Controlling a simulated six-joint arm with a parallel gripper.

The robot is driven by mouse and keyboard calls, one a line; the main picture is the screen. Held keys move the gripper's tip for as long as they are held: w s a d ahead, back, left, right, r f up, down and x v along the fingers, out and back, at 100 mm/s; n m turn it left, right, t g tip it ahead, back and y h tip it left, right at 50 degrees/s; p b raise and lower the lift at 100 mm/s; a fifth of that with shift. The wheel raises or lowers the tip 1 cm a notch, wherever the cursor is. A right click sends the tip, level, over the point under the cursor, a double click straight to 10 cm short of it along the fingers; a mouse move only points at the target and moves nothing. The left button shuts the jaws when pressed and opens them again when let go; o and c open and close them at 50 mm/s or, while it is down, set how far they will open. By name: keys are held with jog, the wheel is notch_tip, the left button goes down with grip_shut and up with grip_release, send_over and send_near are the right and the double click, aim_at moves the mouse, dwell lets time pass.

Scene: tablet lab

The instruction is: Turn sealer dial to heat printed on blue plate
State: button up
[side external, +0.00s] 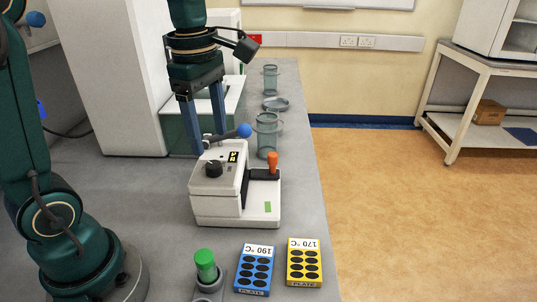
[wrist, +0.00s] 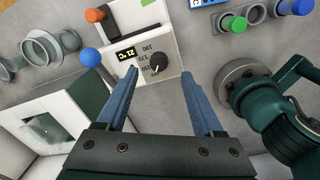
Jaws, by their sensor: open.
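The white sealer (side external: 235,205) stands on the grey bench with its black dial (side external: 214,168) on the sloping front. In the wrist view the dial (wrist: 160,64) lies between my fingertips, beside the printed scale and a small display reading 21 °C. The dial pointer is too small to read surely. The blue plate (side external: 254,273) lies at the front and is printed 190 °C. The yellow plate (side external: 304,266) beside it is printed 170 °C. My gripper (side external: 207,144) is open and empty above the sealer, its blue fingers pointing down.
A lever with a blue ball (side external: 243,131) sticks out behind the dial, close to my fingers. An orange-topped handle (side external: 272,160) stands on the sealer's right. A green-capped item (side external: 205,262) stands in a grey holder in front. Glass vessels (side external: 268,135) stand behind.

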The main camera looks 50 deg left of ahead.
aim_at(213, 164)
jog(key=shift+w+a+f, duration=0.2)
jog(key=shift+a+f, duration=0.05)
jog(key=shift+f, duration=0.15)
jog(key=shift+a+f+g, duration=0.1)
jog(key=shift+f+g, duration=0.2)
jog(key=shift+f, duration=2.5)
grip_shut()
